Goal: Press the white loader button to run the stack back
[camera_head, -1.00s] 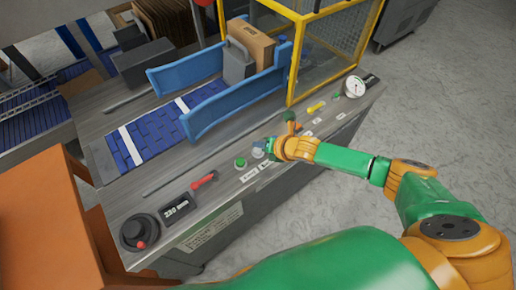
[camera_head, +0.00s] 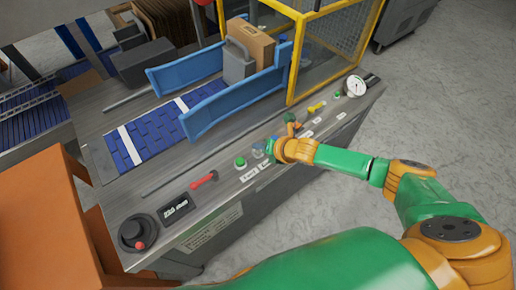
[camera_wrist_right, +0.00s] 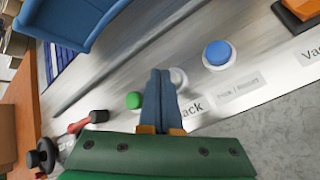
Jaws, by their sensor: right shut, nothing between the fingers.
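The white button (camera_wrist_right: 179,77) sits on the grey control panel between a green button (camera_wrist_right: 133,100) and a blue button (camera_wrist_right: 217,54). In the right wrist view it is partly hidden behind my right gripper's fingers (camera_wrist_right: 160,78). In the head view my right gripper (camera_head: 270,147) is low over the panel at the white button (camera_head: 258,151). Its two blue fingers are shut together with nothing between them. I cannot tell whether the tips touch the button. The stack, a brown carton (camera_head: 252,38) beside a grey block (camera_head: 238,64), stands between blue side guides (camera_head: 228,103). My left gripper is not in view.
A red-handled lever (camera_head: 204,180), a display (camera_head: 176,206) and a black knob (camera_head: 138,231) lie along the panel to the left. A gauge (camera_head: 356,86) is at its right end. A yellow-framed mesh guard (camera_head: 325,50) rises behind. Grey floor is open at right.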

